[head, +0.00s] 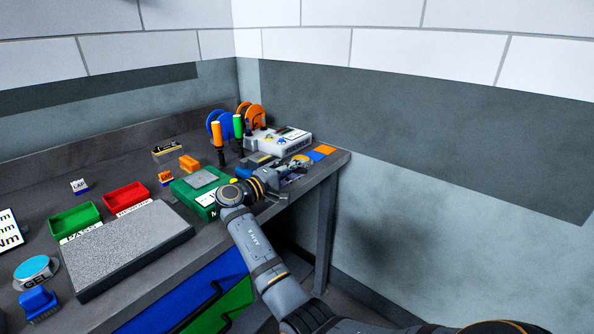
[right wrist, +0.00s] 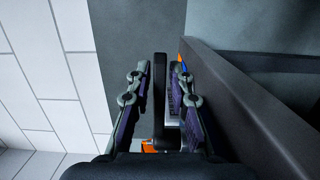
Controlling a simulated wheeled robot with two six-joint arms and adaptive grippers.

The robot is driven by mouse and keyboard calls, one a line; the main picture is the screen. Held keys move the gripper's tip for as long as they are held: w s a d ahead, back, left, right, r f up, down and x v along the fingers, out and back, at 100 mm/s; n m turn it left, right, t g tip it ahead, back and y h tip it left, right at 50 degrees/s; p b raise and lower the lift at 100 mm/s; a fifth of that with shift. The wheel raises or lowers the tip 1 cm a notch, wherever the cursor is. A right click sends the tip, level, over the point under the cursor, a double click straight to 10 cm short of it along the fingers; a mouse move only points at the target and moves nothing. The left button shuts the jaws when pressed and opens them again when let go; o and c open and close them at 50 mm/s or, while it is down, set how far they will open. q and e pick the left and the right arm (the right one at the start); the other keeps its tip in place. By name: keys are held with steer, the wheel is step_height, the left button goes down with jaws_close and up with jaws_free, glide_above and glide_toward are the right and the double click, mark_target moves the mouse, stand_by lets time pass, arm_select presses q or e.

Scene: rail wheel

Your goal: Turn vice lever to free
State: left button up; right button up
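My right gripper (head: 287,178) is at the front right part of the bench, low over the edge, past the green box. In the right wrist view my right gripper (right wrist: 160,85) has its two fingers apart, one on each side of a dark upright bar (right wrist: 160,98). The bar looks like the vice lever, seen end-on along the fingers. Narrow gaps seem to show between the bar and the finger pads; contact is hard to tell. In the head view my arm and gripper cover the vice area, so the lever's angle is not clear. My left gripper is not in view.
A green box (head: 182,190) with a grey plate stands just left of my right gripper. Behind are a white device (head: 285,141), orange and green-handled tools and reels. A grey granite slab (head: 125,250) and green and red trays lie left. The wall is beyond the bench's right end.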

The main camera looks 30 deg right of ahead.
steer(key=a, duration=0.5)
steer(key=s+a, duration=0.1)
steer(key=a, duration=0.1)
steer(key=shift+a, duration=0.2)
